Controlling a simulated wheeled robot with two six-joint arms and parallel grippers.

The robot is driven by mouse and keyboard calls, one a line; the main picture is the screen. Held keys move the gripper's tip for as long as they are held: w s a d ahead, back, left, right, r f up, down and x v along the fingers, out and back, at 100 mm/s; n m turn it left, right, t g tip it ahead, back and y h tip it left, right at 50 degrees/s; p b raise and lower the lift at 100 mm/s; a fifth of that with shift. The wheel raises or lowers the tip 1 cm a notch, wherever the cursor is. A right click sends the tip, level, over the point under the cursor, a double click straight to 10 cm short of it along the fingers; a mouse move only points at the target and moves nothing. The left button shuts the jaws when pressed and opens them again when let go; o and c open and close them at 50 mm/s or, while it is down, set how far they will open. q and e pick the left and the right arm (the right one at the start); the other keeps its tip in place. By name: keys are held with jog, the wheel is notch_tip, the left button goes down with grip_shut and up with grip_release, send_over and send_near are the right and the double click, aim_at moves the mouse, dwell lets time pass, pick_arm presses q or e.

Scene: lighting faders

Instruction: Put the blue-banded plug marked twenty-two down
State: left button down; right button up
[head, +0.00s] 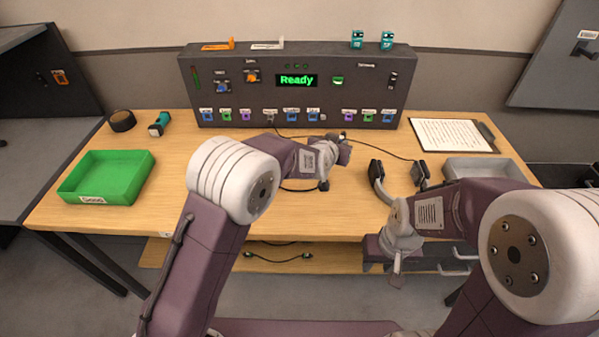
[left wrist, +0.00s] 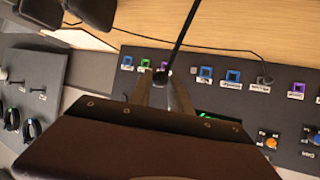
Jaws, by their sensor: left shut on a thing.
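My left gripper (head: 346,140) is over the table in front of the black panel (head: 232,88). In the left wrist view my left gripper (left wrist: 162,84) is shut on a dark plug (left wrist: 162,77), with a black cable (left wrist: 182,35) running up from it. The plug's band and number cannot be made out. Past the fingertips is the panel's row of coloured sockets, with a purple one (left wrist: 163,66) right by the plug. I cannot tell whether plug and panel touch. My right gripper (head: 397,267) hangs by the table's front edge; its jaws are too small to judge.
A green tray (head: 106,178) stands at the left. A headset (head: 377,178), a grey tray (head: 482,170) and a clipboard (head: 453,134) are at the right. Another cable (left wrist: 250,52) sits plugged into the panel.

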pick_arm(q)
jog(key=a+f, duration=0.2)
jog(key=a, duration=0.2)
jog(key=a+f+b, duration=0.1)
jog(key=a+f, duration=0.1)
jog(key=a, duration=0.2)
jog(key=a+f, duration=0.3)
jog(key=a, duration=0.1)
jog(key=shift+w+a, duration=0.1)
jog(key=shift+w, duration=0.2)
notch_tip(320, 180, down, 4)
jog(key=shift+b, duration=0.5)
jog(key=shift+f+b, duration=0.3)
jog(key=shift+b, duration=0.05)
jog(key=c, duration=1.2)
grip_release()
